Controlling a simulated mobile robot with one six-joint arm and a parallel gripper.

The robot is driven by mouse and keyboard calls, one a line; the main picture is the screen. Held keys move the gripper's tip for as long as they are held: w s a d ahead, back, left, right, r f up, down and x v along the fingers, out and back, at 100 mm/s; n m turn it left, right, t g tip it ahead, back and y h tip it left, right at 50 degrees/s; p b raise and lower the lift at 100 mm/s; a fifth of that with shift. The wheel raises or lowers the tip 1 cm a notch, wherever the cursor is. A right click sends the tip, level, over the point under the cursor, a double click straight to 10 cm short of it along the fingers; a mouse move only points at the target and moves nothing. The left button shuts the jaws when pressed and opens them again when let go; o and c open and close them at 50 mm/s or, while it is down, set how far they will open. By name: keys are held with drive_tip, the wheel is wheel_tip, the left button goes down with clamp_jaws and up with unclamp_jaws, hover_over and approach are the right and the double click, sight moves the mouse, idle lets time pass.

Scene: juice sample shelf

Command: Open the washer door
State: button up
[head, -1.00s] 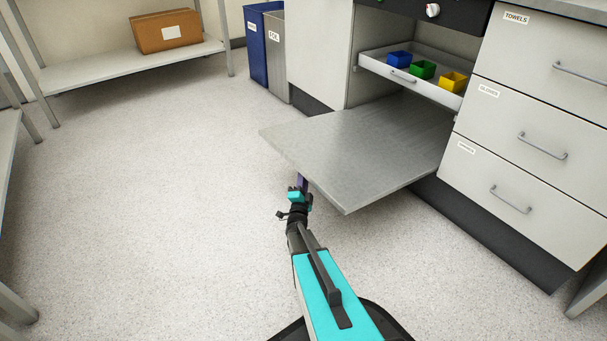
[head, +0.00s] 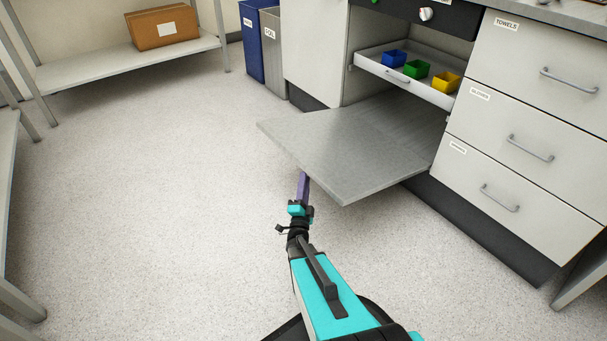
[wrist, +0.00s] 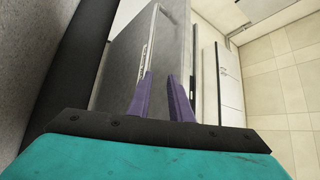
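The washer door (head: 350,150) is a grey flat panel folded down to about level, hinged low at the front of the cabinet. Its front edge faces me. My gripper (head: 303,176) has purple fingers and is just in front of and below that edge, left of its near corner. In the wrist view, my gripper (wrist: 160,82) shows two fingers apart with a gap between them. The door (wrist: 120,65) rises beyond them with a thin handle bar (wrist: 149,45). Nothing is clearly held; I cannot tell whether a finger touches the door.
A pulled-out rack (head: 378,69) above the door holds blue, green and yellow cups. Labelled drawers (head: 525,145) stand to the right. Blue (head: 254,40) and grey (head: 272,50) bins stand behind left. A shelf (head: 120,62) bears a cardboard box (head: 163,27). The floor at left is clear.

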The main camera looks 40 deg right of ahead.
drive_tip(key=s+a+p, duration=0.1)
drive_tip(key=s+a, duration=0.2)
drive_tip(key=s, duration=0.2)
drive_tip(key=shift+s+r, duration=0.25)
drive_tip(key=shift+r, duration=0.1)
drive_tip(key=shift+s+d+f, duration=0.1)
drive_tip(key=shift+f, duration=0.05)
